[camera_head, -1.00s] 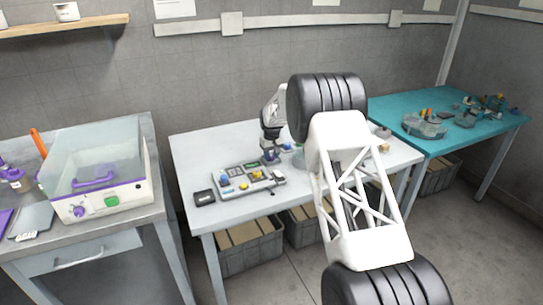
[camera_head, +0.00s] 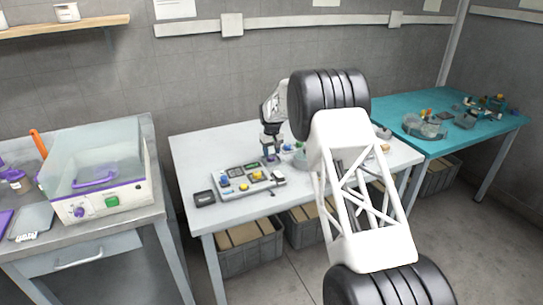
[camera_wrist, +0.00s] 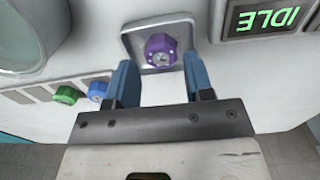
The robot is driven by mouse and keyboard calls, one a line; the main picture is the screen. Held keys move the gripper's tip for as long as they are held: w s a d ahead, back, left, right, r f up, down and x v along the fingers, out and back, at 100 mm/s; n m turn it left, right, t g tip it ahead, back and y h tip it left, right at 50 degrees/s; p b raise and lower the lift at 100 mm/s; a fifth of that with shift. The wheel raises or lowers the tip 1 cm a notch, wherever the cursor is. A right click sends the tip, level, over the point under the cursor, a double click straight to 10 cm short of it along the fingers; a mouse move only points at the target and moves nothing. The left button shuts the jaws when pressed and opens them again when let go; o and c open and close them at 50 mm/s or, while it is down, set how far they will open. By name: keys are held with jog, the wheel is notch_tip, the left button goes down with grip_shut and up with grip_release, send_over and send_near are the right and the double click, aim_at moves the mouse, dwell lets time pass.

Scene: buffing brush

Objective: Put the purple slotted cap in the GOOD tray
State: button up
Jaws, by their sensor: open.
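The purple slotted cap (camera_wrist: 161,50) sits on a square metal plate (camera_wrist: 133,43) in the wrist view. My gripper (camera_wrist: 161,78) is open, its two blue fingers apart on the near side of the cap, with nothing visible between the tips. I cannot tell whether either finger touches it. In the head view my gripper (camera_head: 271,152) hangs over the back middle of the white table, and the cap cannot be made out. No GOOD label is readable; a compartmented grey tray (camera_head: 246,180) with small coloured parts lies left of the gripper.
A green cap (camera_wrist: 67,95) and a blue cap (camera_wrist: 97,90) stand left of the fingers. A display (camera_wrist: 268,18) reading IDLE is at the right. A dark small box (camera_head: 204,198) lies on the white table (camera_head: 200,150), whose back left is clear.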

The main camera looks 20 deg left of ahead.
aim_at(273, 158)
notch_tip(273, 158, up, 9)
jog(key=shift+r, duration=0.2)
dwell(0.3)
dwell(0.8)
